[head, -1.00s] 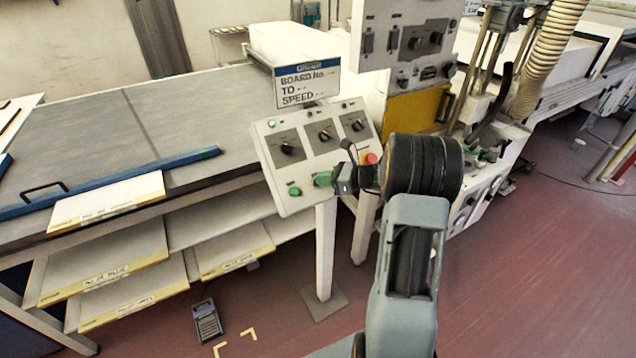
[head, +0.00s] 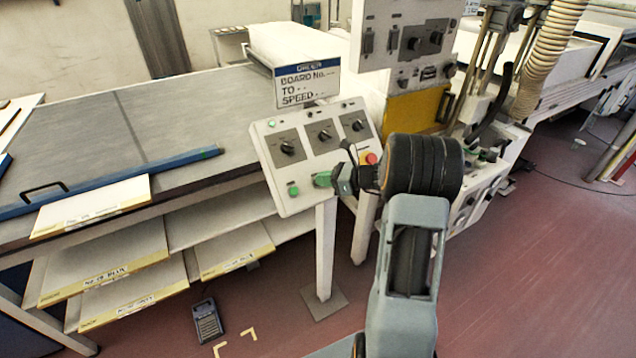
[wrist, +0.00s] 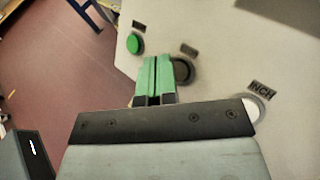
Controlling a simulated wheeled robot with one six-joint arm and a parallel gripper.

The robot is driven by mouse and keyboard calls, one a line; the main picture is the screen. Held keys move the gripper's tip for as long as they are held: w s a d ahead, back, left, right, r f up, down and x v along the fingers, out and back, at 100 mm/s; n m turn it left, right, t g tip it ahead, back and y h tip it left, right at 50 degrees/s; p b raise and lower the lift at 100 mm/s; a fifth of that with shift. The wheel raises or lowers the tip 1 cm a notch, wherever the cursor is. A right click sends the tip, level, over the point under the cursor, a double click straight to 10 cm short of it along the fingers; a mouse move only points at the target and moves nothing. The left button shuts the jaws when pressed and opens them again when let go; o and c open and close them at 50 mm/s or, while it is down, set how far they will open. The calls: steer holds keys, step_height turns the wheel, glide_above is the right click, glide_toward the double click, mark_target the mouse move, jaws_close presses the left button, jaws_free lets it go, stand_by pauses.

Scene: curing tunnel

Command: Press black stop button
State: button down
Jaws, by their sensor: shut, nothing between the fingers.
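The black button (wrist: 183,69) is on the pale control panel, below a small dark label, in the wrist view. My gripper (wrist: 155,62) is shut and empty, its two green fingers side by side. The fingertips appear just left of the black button and cover part of its edge; I cannot tell whether they touch it or the panel. In the head view my gripper (head: 323,179) is at the lower right part of the sloped control panel (head: 268,150), and it hides the black button there.
A green button (wrist: 135,44) is left of the fingers, and a white button (wrist: 250,108) labelled INCH is right. A red knob (head: 371,158) is beside my wrist. The floor in front is mostly clear.

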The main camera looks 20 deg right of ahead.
steer(key=shift+f, duration=0.1)
stand_by(0.3)
steer(key=shift+w+f, duration=0.25)
steer(key=shift+w, duration=0.05)
steer(key=shift+w+f+b, duration=0.25)
steer(key=shift+b, duration=0.1)
stand_by(0.7)
steer(key=shift+r, duration=0.1)
stand_by(0.3)
steer(key=shift+s+r+p, duration=0.45)
steer(key=shift+s, duration=0.1)
steer(key=s+r+p, duration=0.3)
steer(key=shift+s+d+r, duration=0.2)
steer(key=shift+s+r, duration=0.05)
steer(key=shift+r, duration=0.05)
stand_by(0.4)
